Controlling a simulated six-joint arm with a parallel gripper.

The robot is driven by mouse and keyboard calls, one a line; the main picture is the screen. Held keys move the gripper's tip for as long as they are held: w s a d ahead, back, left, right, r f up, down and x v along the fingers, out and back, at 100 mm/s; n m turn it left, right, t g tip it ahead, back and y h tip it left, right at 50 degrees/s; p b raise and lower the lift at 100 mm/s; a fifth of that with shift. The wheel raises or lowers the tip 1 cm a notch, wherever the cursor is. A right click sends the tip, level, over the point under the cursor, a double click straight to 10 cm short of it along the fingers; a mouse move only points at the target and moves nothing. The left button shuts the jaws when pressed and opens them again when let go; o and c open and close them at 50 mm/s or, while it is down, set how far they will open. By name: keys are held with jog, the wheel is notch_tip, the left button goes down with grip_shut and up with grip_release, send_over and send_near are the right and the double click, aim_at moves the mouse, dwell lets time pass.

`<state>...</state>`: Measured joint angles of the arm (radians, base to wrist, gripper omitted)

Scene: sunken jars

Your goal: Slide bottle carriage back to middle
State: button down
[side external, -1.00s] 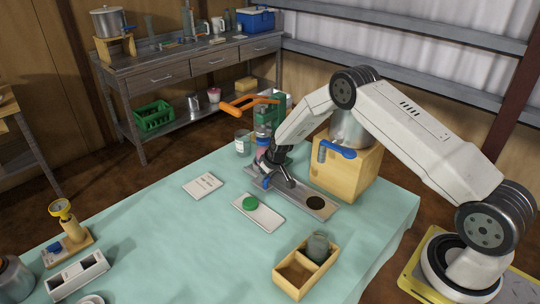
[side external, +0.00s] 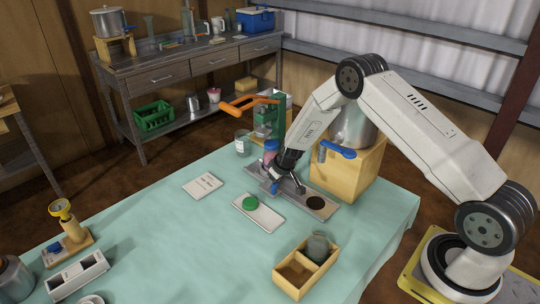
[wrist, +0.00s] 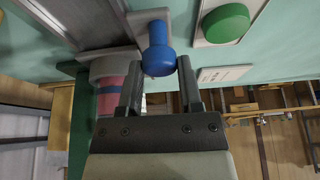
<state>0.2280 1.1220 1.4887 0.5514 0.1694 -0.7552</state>
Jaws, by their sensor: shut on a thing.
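My gripper (side external: 282,178) is shut on the blue knob (wrist: 158,50) of the carriage, with one finger on each side in the wrist view. The grey metal track (side external: 328,209) runs across the cloth, with a dark round spot (side external: 316,203) at its right end. The bottle (side external: 270,147), with a pink band and a blue-purple top, stands just behind my gripper, near the green press (side external: 281,122). In the wrist view the pink-banded bottle (wrist: 110,92) is left of my fingers and partly hidden. Much of the carriage is hidden by my gripper.
The press has an orange lever (side external: 250,104). A metal tank with a blue tap (side external: 342,152) stands on a wooden block (side external: 350,175) behind the track. A white plate with a green button (side external: 249,203) lies in front. A divided wooden box (side external: 300,271) is nearer; open cloth lies left.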

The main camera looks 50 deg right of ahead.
jog(key=shift+s, duration=0.2)
jog(key=shift+c, duration=1.3)
grip_release()
jog(key=shift+r, duration=0.1)
jog(key=v, duration=0.7)
jog(key=shift+r, duration=0.3)
jog(key=shift+s, duration=0.15)
